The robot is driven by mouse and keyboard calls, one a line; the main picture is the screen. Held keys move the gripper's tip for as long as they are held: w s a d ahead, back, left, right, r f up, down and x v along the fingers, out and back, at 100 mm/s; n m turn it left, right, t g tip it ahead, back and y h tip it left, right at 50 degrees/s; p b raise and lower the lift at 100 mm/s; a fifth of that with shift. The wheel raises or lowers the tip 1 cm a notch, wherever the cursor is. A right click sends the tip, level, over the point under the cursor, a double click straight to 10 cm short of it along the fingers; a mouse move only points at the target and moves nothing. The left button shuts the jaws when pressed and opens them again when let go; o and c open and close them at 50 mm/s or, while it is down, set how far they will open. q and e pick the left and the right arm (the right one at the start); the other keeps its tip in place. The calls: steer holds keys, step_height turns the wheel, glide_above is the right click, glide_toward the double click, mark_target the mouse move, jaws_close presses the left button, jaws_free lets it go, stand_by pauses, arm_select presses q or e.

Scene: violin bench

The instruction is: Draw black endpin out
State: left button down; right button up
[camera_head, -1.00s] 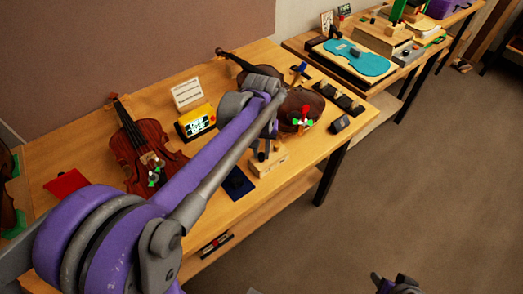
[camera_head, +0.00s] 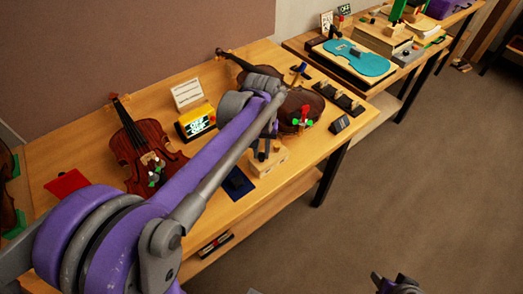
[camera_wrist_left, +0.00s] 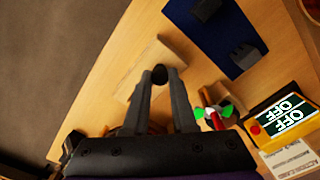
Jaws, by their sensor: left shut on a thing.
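The black endpin (camera_wrist_left: 159,74) shows as a dark round end between my left fingertips in the left wrist view. My left gripper (camera_wrist_left: 160,80) is shut on it, over a light wooden block (camera_wrist_left: 152,62). I cannot tell whether the endpin is still within the block. In the head view the block (camera_head: 268,160) stands near the bench's front edge, with my left gripper (camera_head: 266,143) above it, and the forearm hides part of this area. My right gripper (camera_head: 393,284) shows only partly at the bottom edge, over the floor; its jaws are unclear.
A dark blue mat (camera_head: 240,190) with a black piece lies left of the block. A yellow box (camera_head: 192,122) reads OFF. A red-brown violin (camera_head: 128,140) lies left, and a darker violin (camera_head: 312,103) with red and green parts behind the gripper. Black holders (camera_head: 340,97) stand right.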

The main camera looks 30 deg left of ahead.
arm_select(q)
steer(key=shift+r+p, duration=0.4)
steer(key=shift+r, duration=0.2)
arm_select(e)
steer(key=shift+w+r, duration=0.15)
steer(key=shift+r, duration=0.35)
arm_select(q)
steer(key=shift+r+p, duration=0.9)
steer(key=shift+r, duration=0.65)
arm_select(e)
steer(key=shift+w+r, duration=0.2)
steer(key=shift+r, duration=0.4)
steer(key=shift+w+r, duration=0.2)
steer(key=shift+r, duration=0.4)
arm_select(q)
steer(key=shift+r, duration=0.45)
step_height(320, 180, up, 6)
steer(key=p, duration=0.3)
steer(key=shift+p, duration=0.3)
arm_select(e)
steer(key=shift+t, duration=0.4)
steer(key=r, duration=0.1)
steer(key=w+r, duration=0.1)
steer(key=r, duration=0.1)
steer(key=w+r, duration=0.1)
steer(key=r, duration=0.1)
steer(key=shift+w, duration=0.15)
